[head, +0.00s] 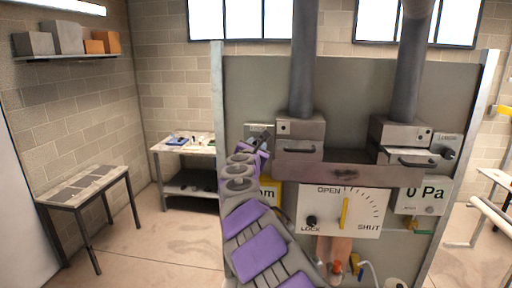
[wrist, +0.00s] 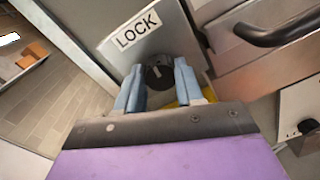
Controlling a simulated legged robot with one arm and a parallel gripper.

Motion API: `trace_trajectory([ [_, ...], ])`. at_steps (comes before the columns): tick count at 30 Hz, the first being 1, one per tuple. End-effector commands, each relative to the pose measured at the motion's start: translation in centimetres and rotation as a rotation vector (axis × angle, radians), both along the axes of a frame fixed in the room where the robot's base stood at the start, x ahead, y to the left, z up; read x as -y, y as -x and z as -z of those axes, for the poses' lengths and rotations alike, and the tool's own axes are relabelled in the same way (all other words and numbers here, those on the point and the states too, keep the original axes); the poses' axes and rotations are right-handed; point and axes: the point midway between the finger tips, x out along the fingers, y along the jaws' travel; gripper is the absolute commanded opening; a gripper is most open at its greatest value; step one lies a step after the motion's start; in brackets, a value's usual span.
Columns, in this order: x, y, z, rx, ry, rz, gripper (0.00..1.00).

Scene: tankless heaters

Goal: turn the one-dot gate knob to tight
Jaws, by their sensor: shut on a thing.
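A dark round knob (wrist: 158,76) sits on a grey plate (wrist: 165,38) under a white LOCK label (wrist: 138,29) in the wrist view. My gripper (wrist: 159,66) has its two blue-grey fingers on either side of this knob, shut on it. In the head view my gripper (head: 264,140) reaches the plate (head: 258,128) left of the left heater box, and it hides the knob there. Another dark knob (head: 448,153) is on a labelled plate right of the right box.
Left and right metal boxes (head: 300,130) (head: 400,132) with handles and flue pipes stand on the panel. A white OPEN/SHUT dial board (head: 338,210) with a yellow pointer is below.

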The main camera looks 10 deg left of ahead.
Motion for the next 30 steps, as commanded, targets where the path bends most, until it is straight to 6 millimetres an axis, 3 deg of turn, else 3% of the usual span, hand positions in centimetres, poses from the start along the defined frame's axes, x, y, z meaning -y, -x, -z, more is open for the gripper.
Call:
trace_trajectory([
  [3,-0.07,0.02,-0.02,0.000,0.000,-0.001,0.06],
  [14,-0.10,0.05,0.00,0.004,-0.060,-0.002,0.06],
  [30,0.15,0.07,0.19,0.019,-0.499,-0.001,0.06],
])
